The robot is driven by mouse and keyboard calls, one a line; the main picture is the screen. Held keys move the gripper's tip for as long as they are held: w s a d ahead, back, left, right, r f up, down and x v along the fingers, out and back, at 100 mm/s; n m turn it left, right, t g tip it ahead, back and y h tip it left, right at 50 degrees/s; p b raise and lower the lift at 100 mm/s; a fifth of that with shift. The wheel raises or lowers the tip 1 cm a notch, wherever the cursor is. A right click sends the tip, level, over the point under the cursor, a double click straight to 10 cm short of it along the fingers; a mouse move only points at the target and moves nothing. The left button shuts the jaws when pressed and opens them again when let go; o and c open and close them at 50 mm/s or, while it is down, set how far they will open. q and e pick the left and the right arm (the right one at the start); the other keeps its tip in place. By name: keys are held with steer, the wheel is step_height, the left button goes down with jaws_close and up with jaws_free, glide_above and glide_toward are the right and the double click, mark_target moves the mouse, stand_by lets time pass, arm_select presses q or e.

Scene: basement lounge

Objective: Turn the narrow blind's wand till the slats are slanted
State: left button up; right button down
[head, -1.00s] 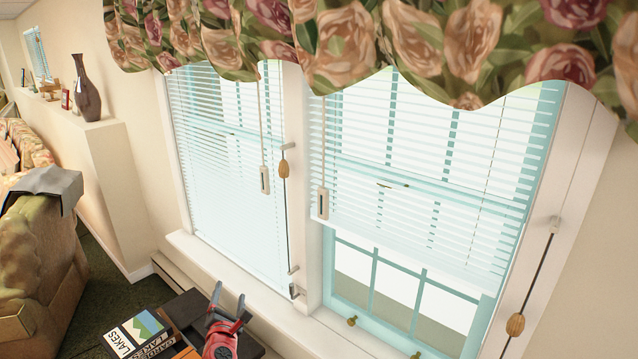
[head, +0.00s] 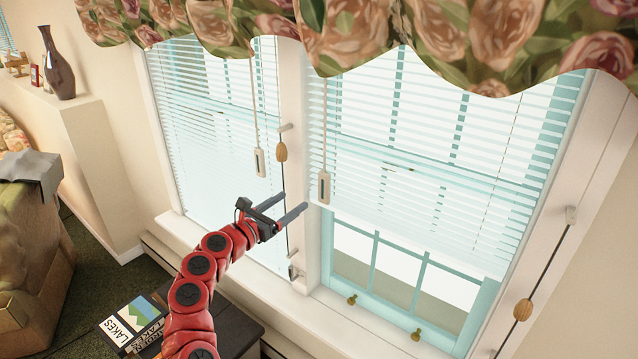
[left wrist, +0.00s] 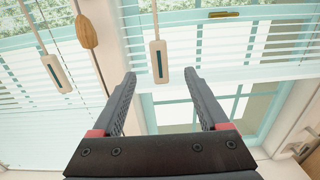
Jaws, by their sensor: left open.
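Two white blinds hang side by side. The left blind (head: 208,120) looks narrower in the head view and is lowered to near the sill; the right blind (head: 430,190) hangs partway down. The left blind's wand ends in a pale handle (head: 259,162); the right blind's wand ends in a similar handle (head: 324,187). My left gripper (head: 293,202) is open and empty, below and left of the right handle. In the left wrist view, the right handle (left wrist: 160,62) shows between the fingertips, apparently beyond them; the left handle (left wrist: 56,73) is off to the left. My right gripper is out of view.
A wooden cord pull (head: 281,152) hangs on a dark cord between the windows; another (head: 523,309) hangs at the right. The floral valance (head: 400,40) covers the blind tops. Books (head: 130,322) lie on a dark table below. The sill (head: 365,335) has free room.

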mark_target(322, 181)
arm_select(q)
steer(key=b+x, duration=0.1)
steer(key=x, duration=0.3)
steer(key=f+b+x, duration=0.1)
steer(key=x, duration=0.3)
steer(key=b+x, duration=0.1)
steer(key=x, duration=0.3)
steer(key=shift+w+f, duration=0.1)
steer(key=shift+f, duration=0.15)
steer(key=shift+w+d+b, duration=0.25)
steer(key=shift+w+b, duration=0.05)
steer(key=shift+w, duration=0.05)
steer(key=shift+w+r, duration=0.25)
